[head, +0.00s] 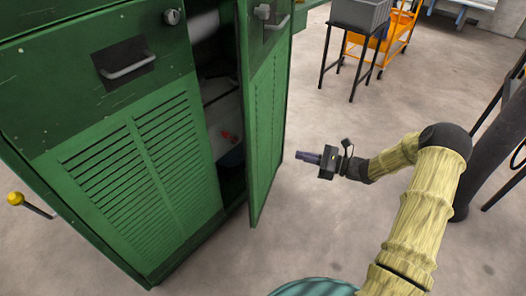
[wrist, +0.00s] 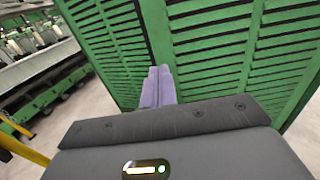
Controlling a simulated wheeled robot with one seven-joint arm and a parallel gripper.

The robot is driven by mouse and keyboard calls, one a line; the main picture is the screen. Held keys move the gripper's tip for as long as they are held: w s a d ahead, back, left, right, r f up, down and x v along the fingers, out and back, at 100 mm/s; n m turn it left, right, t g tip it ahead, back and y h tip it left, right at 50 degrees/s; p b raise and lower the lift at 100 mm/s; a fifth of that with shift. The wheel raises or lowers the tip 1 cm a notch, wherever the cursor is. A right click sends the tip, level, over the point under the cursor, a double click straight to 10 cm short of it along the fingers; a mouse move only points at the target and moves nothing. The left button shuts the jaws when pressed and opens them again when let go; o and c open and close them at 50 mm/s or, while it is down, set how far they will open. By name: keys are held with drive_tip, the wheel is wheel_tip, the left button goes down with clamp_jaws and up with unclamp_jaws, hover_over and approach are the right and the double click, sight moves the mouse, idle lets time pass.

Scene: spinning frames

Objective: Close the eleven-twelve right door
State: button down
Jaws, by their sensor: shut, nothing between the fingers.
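A green metal cabinet (head: 60,150) stands at the left in the head view. Its right door (head: 266,115) is swung open toward me, with a louvred panel and a handle near the top. The dark gap beside it shows the inside. My gripper (head: 308,157) is to the right of the open door, pointing left at its outer face, with its fingers together and empty. In the wrist view the purple fingers (wrist: 158,87) are shut in front of the green louvred panel (wrist: 210,50). I cannot tell whether they touch it.
The left door (head: 140,150) of the cabinet is shut. Inside lie pale items and a small red one (head: 228,136). A black stand with a grey bin (head: 360,14) and an orange cart (head: 395,35) stand at the back. A yellow-knobbed lever (head: 16,198) is at the left.

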drive_tip(key=shift+a, duration=0.1)
drive_tip(key=b, duration=0.2)
approach(254, 145)
drive_tip(key=x, duration=0.5)
drive_tip(key=shift+a+r, duration=0.1)
drive_tip(key=shift+a, duration=0.05)
drive_tip(key=shift+x, duration=0.8)
drive_tip(key=shift+s+a+r, duration=0.1)
